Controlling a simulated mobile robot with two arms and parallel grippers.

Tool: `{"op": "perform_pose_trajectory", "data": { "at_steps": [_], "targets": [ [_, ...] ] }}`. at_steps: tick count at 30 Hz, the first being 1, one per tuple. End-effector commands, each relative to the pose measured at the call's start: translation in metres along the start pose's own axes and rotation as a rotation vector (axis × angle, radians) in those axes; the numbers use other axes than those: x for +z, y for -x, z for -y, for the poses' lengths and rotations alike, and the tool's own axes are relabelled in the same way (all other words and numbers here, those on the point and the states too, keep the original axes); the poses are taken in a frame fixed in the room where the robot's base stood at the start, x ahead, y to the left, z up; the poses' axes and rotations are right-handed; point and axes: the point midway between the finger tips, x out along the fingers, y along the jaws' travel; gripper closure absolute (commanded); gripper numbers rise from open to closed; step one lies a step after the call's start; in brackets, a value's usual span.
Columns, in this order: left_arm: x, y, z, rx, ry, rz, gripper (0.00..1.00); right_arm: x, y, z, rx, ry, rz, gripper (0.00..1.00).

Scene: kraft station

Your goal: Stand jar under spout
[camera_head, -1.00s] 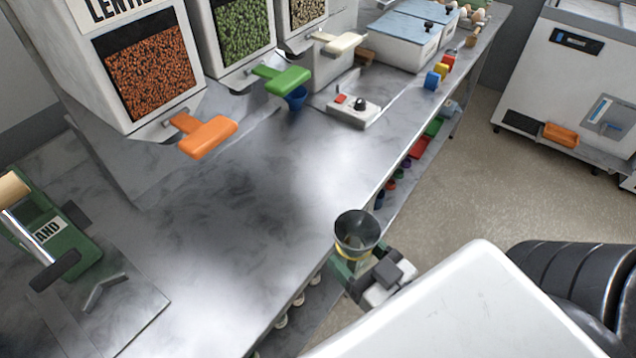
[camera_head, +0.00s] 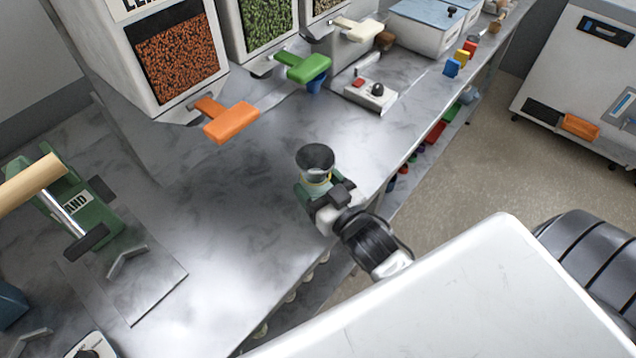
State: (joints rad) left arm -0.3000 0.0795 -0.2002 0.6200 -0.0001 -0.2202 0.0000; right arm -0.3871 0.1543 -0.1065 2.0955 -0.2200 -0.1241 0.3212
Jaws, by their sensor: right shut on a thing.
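The jar (camera_head: 315,160), a dark-rimmed cup shape with a yellow band, is upright in my right gripper (camera_head: 318,186). The gripper is shut on it and holds it over the front part of the steel counter; the gap below it is hard to judge. Dispensers stand at the back of the counter. The left one, with orange-red lentils, has an orange spout lever (camera_head: 231,122). The next to it has green contents and a green lever (camera_head: 303,67); a third has a cream lever (camera_head: 361,30). The jar is in front of the levers, not under them. My left gripper is not in view.
A blue cup (camera_head: 316,84) sits below the green lever. A white box with red and black buttons (camera_head: 371,92) stands to its right. A green device with a wooden handle (camera_head: 84,207) is at left. The middle counter (camera_head: 215,200) is clear.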

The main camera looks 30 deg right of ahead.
Motion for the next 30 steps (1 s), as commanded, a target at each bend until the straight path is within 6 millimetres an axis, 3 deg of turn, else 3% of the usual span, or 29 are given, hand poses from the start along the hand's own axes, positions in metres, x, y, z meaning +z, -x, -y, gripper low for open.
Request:
{"op": "perform_pose_trajectory", "data": {
  "at_steps": [14, 15, 19, 30],
  "targets": [
    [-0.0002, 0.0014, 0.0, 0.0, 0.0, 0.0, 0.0, 0.0086, 0.0019, 0.0002, 0.0, -0.001, 0.001, 0.65],
    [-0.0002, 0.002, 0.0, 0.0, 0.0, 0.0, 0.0, 0.0086, 0.0021, 0.0002, 0.0, -0.001, 0.002, 0.28],
    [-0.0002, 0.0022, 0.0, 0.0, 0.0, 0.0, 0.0, 0.0084, 0.0021, 0.0002, 0.0, -0.001, 0.003, 0.08],
    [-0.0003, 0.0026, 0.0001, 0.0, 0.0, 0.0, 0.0, 0.0066, 0.0049, 0.0002, 0.0, -0.001, 0.005, 0.07]
  ]
}}
